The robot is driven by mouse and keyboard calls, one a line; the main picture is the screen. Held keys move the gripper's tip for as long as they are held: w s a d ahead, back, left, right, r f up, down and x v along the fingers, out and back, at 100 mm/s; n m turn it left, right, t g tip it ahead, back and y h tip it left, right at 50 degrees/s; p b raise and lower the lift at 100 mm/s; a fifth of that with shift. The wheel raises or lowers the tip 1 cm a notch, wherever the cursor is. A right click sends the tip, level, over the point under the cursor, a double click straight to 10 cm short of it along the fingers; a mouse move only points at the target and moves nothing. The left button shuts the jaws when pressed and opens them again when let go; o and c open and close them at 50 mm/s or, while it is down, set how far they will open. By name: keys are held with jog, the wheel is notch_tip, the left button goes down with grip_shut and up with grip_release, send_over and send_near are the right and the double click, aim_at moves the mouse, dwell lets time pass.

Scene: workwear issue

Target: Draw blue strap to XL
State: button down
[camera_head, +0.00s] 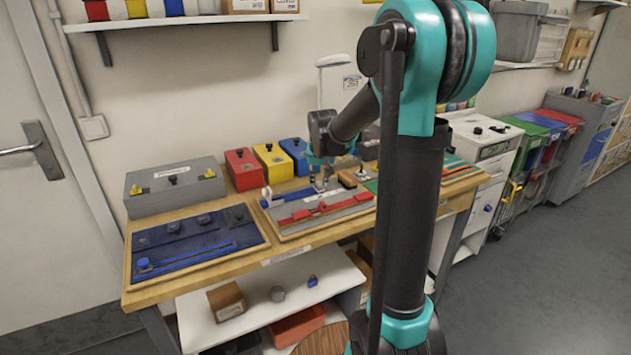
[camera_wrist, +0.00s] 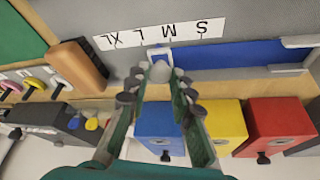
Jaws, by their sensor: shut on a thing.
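In the wrist view, the blue strap (camera_wrist: 235,57) lies flat in a grey channel and runs off to the right. Its left end meets a white buckle-like piece with a round pale knob (camera_wrist: 160,71). My gripper (camera_wrist: 158,88) is shut on this knob, its fingers coming from below. A white size label (camera_wrist: 158,33) appears upside down, reading S, M, L, XL from right to left. The knob end sits close to the M mark, and XL (camera_wrist: 115,41) is farther left.
Blue, yellow and red boxes (camera_wrist: 268,122) stand close beside my fingers. A brown block (camera_wrist: 78,66) lies at the left. In the head view, a blue tray (camera_head: 195,240) and a red strap (camera_head: 320,211) are on the wooden bench (camera_head: 160,295).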

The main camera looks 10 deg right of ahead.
jog(key=shift+w+d, duration=0.2)
jog(key=shift+d, duration=0.3)
jog(key=shift+w+d, duration=0.15)
jog(key=shift+d, duration=0.3)
jog(key=c, duration=1.3)
grip_release()
jog(key=v, duration=1.2)
